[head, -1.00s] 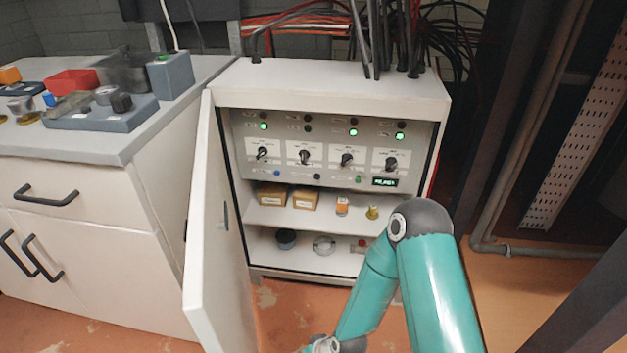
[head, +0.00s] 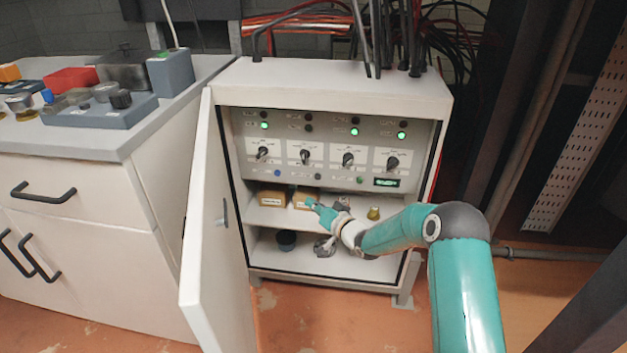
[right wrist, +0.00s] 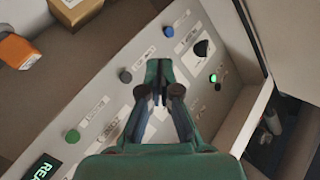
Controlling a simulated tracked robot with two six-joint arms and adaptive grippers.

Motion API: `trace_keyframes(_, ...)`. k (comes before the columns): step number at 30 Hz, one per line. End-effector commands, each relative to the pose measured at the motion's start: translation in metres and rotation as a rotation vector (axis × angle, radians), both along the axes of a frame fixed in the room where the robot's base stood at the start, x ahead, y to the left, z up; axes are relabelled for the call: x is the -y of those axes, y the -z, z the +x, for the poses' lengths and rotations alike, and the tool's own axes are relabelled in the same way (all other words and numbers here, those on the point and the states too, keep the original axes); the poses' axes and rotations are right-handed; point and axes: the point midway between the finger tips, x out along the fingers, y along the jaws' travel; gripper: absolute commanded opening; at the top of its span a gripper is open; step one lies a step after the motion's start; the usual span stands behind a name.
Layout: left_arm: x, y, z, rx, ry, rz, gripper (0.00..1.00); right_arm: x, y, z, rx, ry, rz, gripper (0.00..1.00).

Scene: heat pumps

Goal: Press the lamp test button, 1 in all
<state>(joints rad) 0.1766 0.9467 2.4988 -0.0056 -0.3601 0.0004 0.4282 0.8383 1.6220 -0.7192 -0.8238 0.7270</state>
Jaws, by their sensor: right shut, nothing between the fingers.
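The control panel (head: 335,130) inside the open cabinet carries a row of small buttons: a blue button (head: 277,173), a black button (head: 318,177) and a green button (head: 360,180). Their labels are too small to read, so I cannot tell which is the lamp test button. My right gripper (head: 312,204) is shut and empty, in front of the cabinet just below the button row. In the right wrist view, its closed fingertips (right wrist: 158,68) appear between the blue button (right wrist: 168,31) and the black button (right wrist: 125,76); the green button (right wrist: 72,136) is further off. My left gripper is not in view.
Above the buttons are several rotary switches (head: 348,159) and lit green lamps (head: 264,126). A display (head: 386,183) is at right. Cardboard boxes (head: 271,198) and a yellow part (head: 374,213) stand on the shelf below. The open door (head: 205,240) bounds the left side.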

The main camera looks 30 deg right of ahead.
Motion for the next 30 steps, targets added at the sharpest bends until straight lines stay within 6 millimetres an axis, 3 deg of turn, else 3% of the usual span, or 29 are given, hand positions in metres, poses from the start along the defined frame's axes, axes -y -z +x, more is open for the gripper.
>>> trace_keyframes(11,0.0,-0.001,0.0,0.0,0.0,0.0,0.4,0.004,0.001,0.005,-0.003,0.001,-0.002,0.0)
trace_keyframes(30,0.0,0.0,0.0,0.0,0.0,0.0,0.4,0.047,0.003,0.064,-0.003,-0.001,-0.001,0.0)
